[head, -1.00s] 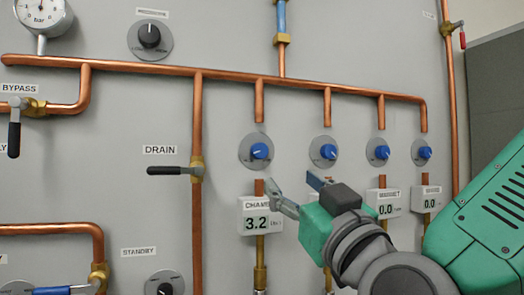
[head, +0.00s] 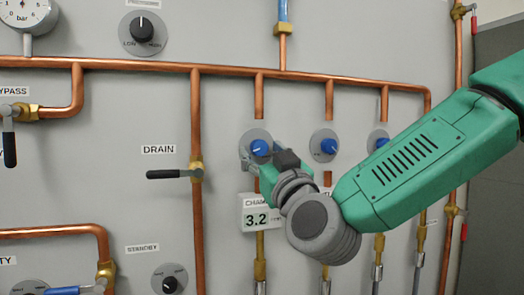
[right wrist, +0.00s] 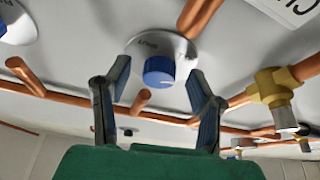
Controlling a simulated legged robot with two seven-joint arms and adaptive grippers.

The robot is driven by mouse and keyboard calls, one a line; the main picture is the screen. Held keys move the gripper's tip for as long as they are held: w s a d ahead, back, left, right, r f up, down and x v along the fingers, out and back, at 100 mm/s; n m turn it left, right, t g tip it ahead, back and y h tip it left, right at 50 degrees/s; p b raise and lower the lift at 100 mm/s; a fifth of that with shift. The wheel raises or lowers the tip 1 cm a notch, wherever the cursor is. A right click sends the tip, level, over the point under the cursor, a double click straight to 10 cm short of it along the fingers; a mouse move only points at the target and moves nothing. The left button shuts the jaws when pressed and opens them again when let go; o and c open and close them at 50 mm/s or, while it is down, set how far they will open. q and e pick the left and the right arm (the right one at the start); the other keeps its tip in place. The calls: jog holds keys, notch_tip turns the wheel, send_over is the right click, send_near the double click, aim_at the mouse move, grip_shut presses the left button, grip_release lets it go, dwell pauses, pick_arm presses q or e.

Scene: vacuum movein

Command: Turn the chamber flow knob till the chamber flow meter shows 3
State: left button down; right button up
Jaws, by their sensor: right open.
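The chamber flow knob (head: 259,147) is blue on a round grey plate on the panel, and it also shows in the right wrist view (right wrist: 159,71). My right gripper (head: 262,155) is open and close to the knob. In the right wrist view its two fingertips (right wrist: 158,70) stand to the left and right of the knob, with a gap on each side. The chamber flow meter (head: 256,219) below reads 3.2; its label is partly hidden by my gripper. My left gripper is not in view.
Similar blue knobs (head: 324,146) stand in a row to the right, partly behind my right arm. The drain valve (head: 175,174) with a black handle is to the left. A copper pipe (head: 230,73) runs above the knobs. The standby knob (head: 170,280) is lower left.

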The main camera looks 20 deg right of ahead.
grip_shut()
jog(key=c, duration=1.1)
grip_release()
jog(key=m+h+b, duration=0.1)
jog(key=m+b, duration=0.1)
jog(key=shift+f+m+h, duration=0.15)
jog(key=shift+m+h, duration=0.15)
jog(key=shift+m, duration=0.1)
jog(key=shift+a+m+h+b, duration=0.1)
jog(key=shift+m+h+b, duration=0.45)
jog(key=shift+m, duration=0.35)
jog(key=shift+r, duration=0.2)
jog(key=o, duration=1.1)
jog(key=shift+s, duration=0.1)
